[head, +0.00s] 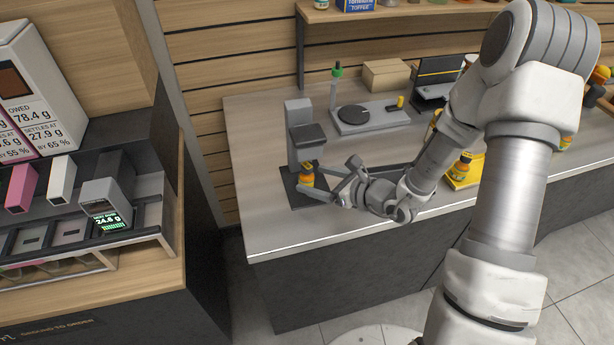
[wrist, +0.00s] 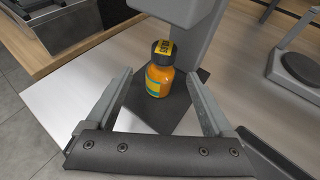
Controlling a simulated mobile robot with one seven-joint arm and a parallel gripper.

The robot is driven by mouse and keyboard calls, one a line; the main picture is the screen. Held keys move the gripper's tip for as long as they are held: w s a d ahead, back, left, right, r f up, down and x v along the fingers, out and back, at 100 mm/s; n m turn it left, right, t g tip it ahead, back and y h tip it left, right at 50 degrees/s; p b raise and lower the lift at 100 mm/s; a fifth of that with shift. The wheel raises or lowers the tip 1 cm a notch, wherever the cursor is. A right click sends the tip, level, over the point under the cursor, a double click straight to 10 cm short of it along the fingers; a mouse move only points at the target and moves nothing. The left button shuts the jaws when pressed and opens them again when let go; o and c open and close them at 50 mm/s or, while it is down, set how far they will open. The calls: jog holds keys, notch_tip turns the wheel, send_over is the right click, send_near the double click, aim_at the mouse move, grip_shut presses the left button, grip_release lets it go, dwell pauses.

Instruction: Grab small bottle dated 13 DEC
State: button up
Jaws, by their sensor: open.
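A small orange bottle (head: 306,176) with a dark cap stands upright on the dark base plate of a grey stand-like device (head: 299,130) on the counter. In the wrist view the bottle (wrist: 159,72) shows a teal and yellow label and a yellow mark on its cap; the print is too small to read as a date. My gripper (head: 333,184) is beside the bottle in the head view. In the wrist view its two fingers (wrist: 160,92) are spread, with the bottle beyond and between them, and nothing is held.
A grey device with a round dark plate (head: 352,117) and a cardboard box (head: 386,75) are behind. The counter's front left (head: 275,228) is clear.

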aim_at(313, 178)
jog(key=x, duration=0.3)
jog(key=shift+w+a, duration=0.15)
jog(key=shift+w, duration=0.05)
grip_shut()
